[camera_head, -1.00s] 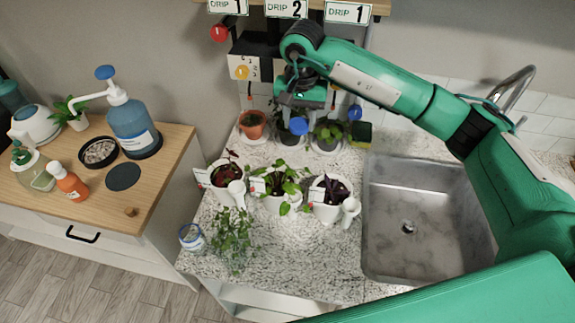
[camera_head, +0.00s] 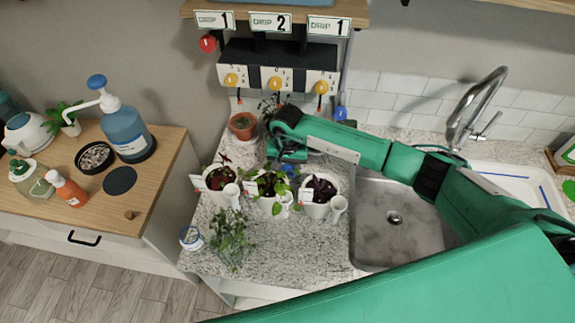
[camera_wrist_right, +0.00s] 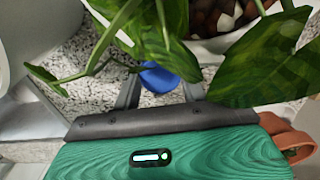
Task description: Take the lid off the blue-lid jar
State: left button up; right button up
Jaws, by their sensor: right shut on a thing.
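My right gripper (camera_head: 290,155) is above the middle potted plant, pointing down, and shut on a small rounded blue piece (camera_wrist_right: 160,78). The blue piece shows between the fingers in the right wrist view, partly behind leaves; I cannot tell whether it is a lid. A small white tub with blue markings (camera_head: 191,238) stands at the counter's front left corner, apart from the gripper. It is too small to tell whether a lid is on it. My left gripper is not in view.
White pots with plants (camera_head: 221,180) stand in a row under the gripper, with leaves close to it. A trailing plant (camera_head: 230,240) is next to the tub. The drip rack (camera_head: 278,65) is behind, the sink (camera_head: 385,245) at right. The front counter middle is clear.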

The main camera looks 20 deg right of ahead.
jog(key=shift+f, duration=0.2)
jog(key=shift+f+b, duration=0.2)
jog(key=shift+b, duration=0.1)
jog(key=o, duration=1.1)
jog(key=shift+r, duration=0.2)
